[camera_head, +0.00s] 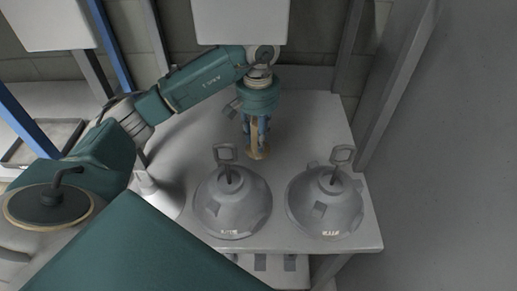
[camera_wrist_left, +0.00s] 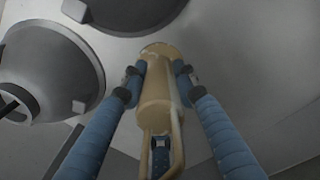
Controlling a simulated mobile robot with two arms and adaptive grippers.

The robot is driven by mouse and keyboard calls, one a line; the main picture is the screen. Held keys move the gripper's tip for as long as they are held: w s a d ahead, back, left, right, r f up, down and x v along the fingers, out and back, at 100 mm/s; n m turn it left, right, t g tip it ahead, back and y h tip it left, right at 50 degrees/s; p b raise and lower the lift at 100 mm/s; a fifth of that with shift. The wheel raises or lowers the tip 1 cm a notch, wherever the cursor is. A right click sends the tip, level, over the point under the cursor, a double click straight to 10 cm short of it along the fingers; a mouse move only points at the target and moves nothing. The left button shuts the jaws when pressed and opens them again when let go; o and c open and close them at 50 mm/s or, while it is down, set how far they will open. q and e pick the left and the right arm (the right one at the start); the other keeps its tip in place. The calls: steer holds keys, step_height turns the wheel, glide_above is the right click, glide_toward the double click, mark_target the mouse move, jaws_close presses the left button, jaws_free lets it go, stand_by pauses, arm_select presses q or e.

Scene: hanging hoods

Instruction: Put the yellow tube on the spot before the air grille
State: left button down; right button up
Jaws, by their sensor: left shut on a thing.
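The yellow tube (camera_head: 257,152) is held upright, or nearly so, at the back middle of the grey table (camera_head: 310,115). My left gripper (camera_head: 256,128) points down and is shut on it. In the left wrist view the tube (camera_wrist_left: 154,100) lies between the two blue fingers, its round end past the fingertips. I cannot make out an air grille or a marked spot. My right gripper is not in view.
Two grey dome hoods with square loops on top, the left one (camera_head: 232,205) and the right one (camera_head: 326,207), stand at the table's front. A grey shape is partly hidden behind my left arm. A white box (camera_head: 240,20) is at the back. The table's back right is clear.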

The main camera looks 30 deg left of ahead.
arm_select(q)
steer(key=shift+s+f, duration=0.1)
steer(key=shift+f, duration=0.8)
steer(key=shift+d+f, duration=0.1)
steer(key=shift+f, duration=0.2)
step_height(320, 180, down, 3)
steer(key=shift+f+p, duration=0.1)
steer(key=shift+p, duration=0.45)
steer(key=shift+w+f, duration=0.15)
steer(key=shift+w, duration=0.05)
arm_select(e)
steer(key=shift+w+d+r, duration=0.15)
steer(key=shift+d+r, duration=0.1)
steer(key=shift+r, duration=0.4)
